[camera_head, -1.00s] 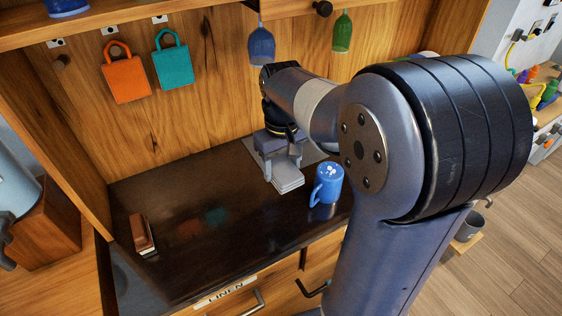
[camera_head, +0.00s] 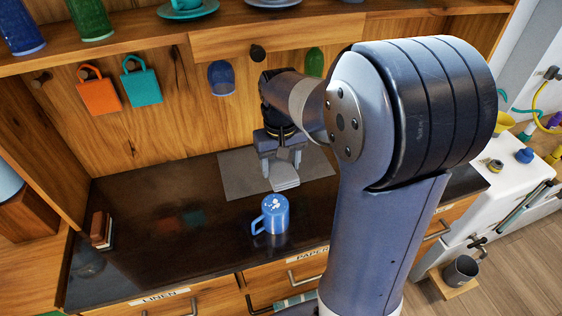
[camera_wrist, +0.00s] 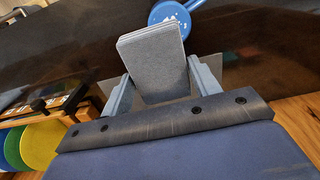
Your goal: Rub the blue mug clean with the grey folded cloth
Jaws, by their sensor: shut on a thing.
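The blue mug (camera_head: 271,217) stands upright on the dark counter, its handle to the left, with white patches on its top. Part of it also shows in the wrist view (camera_wrist: 172,14), beyond the cloth. My gripper (camera_head: 284,166) is behind the mug and shut on the grey folded cloth (camera_head: 285,183). In the wrist view the cloth (camera_wrist: 153,65) sticks out from between the two fingers. In the wrist view the cloth overlaps the mug's edge; I cannot tell whether they touch, though the head view shows a gap.
A grey mat (camera_head: 243,177) lies on the counter under my gripper. A brown block-like item (camera_head: 101,230) stands at the counter's left. Orange (camera_head: 98,90) and teal (camera_head: 142,82) bag-shaped items hang on the back wall.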

